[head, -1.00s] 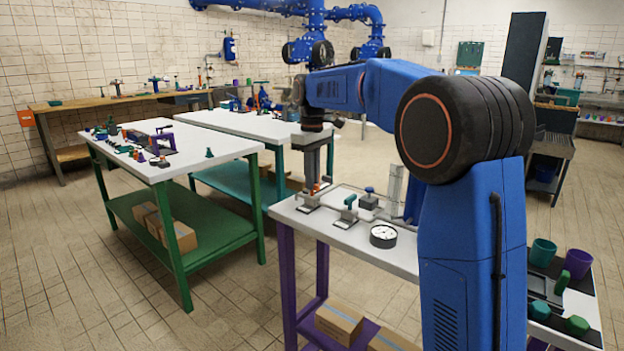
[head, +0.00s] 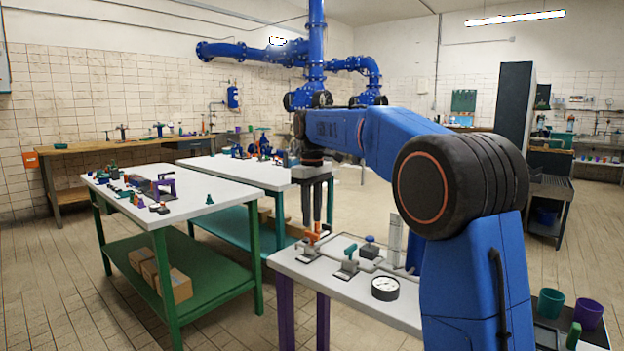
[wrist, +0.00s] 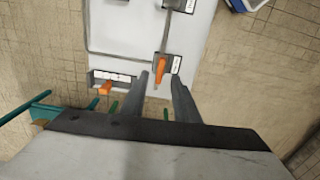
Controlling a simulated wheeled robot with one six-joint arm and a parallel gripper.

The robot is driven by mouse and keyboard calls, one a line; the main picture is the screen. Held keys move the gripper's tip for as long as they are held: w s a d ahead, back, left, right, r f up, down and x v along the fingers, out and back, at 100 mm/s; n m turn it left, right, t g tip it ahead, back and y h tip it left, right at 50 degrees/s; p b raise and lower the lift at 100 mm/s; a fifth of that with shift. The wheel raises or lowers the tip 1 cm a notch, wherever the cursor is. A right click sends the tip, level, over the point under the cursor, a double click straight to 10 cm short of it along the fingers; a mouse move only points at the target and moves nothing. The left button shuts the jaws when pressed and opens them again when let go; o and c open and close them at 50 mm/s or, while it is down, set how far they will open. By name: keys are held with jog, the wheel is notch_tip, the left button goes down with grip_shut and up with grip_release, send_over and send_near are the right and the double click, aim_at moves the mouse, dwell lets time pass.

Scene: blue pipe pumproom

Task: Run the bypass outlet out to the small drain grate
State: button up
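My gripper (head: 317,230) points down over the near white table. In the wrist view my fingertips (wrist: 161,82) stand either side of the lower end of an orange lever (wrist: 161,69), which sits on a dark plate with a white label. I cannot tell whether they touch it. An orange lever also shows beside the fingertips in the head view (head: 312,237). A second orange lever (wrist: 105,88) sits on a labelled plate to the left. The labels are too small to read. I cannot pick out the drain grate.
A teal lever (head: 350,250), a blue knob (head: 370,241), a clear upright tube (head: 394,238) and a round gauge (head: 385,288) stand close by on the same table. Another white table (head: 160,210) with small items is to the left. Tiled floor lies between.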

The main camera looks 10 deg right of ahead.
aim_at(312, 233)
notch_tip(312, 233, up, 13)
dwell(0.4)
jog(key=shift+s+r, duration=0.1)
jog(key=s+d+f+m+t, duration=0.1)
jog(key=s+d+f, duration=0.15)
jog(key=s, duration=0.45)
jog(key=s+d+f+m+t, duration=0.1)
jog(key=s+f+m, duration=0.15)
jog(key=s, duration=0.55)
jog(key=s+d+f, duration=0.2)
jog(key=s+f, duration=0.1)
jog(key=s, duration=0.4)
jog(key=s+d+f+m+t, duration=0.2)
jog(key=s+f+m, duration=0.2)
jog(key=s+f, duration=1.7)
jog(key=shift+s+f+t, duration=0.15)
jog(key=shift+f+t, duration=0.25)
jog(key=shift+f, duration=0.55)
